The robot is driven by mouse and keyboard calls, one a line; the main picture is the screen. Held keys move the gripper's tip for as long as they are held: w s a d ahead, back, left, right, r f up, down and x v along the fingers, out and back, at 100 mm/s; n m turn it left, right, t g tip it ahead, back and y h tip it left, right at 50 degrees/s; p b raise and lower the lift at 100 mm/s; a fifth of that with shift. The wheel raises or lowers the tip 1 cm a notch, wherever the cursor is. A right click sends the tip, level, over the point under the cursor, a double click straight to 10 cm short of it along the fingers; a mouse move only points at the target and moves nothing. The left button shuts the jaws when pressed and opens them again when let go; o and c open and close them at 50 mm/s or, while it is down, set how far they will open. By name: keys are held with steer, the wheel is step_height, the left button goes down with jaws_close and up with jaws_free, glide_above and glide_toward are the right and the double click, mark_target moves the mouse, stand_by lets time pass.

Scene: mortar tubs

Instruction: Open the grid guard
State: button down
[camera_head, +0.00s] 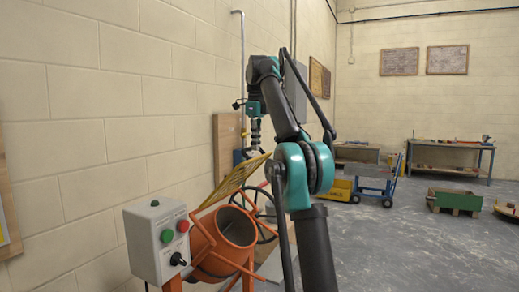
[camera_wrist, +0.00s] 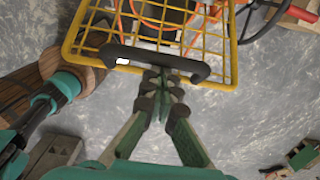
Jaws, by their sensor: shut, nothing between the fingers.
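The yellow grid guard (camera_head: 236,181) is tilted above the mouth of the orange mixer drum (camera_head: 236,228), its far right edge raised, with a visible gap below it. In the wrist view the grid guard (camera_wrist: 215,45) fills the top, with a black handle (camera_wrist: 187,66) along its near edge. My gripper (camera_wrist: 162,78) is shut and empty, its fingertips right at the middle of the handle; I cannot tell whether they touch it. In the head view my gripper (camera_head: 250,153) is small, at the guard's raised edge.
A grey control box (camera_head: 157,241) with buttons stands left of the drum. A black handwheel (camera_head: 265,212) is behind the drum on the right. A block wall runs along the left. Open floor lies right, with a blue cart (camera_head: 375,185) and a workbench (camera_head: 450,146) farther back.

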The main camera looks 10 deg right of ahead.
steer(key=shift+w+a+r, duration=0.2)
steer(key=shift+a, duration=0.1)
stand_by(0.4)
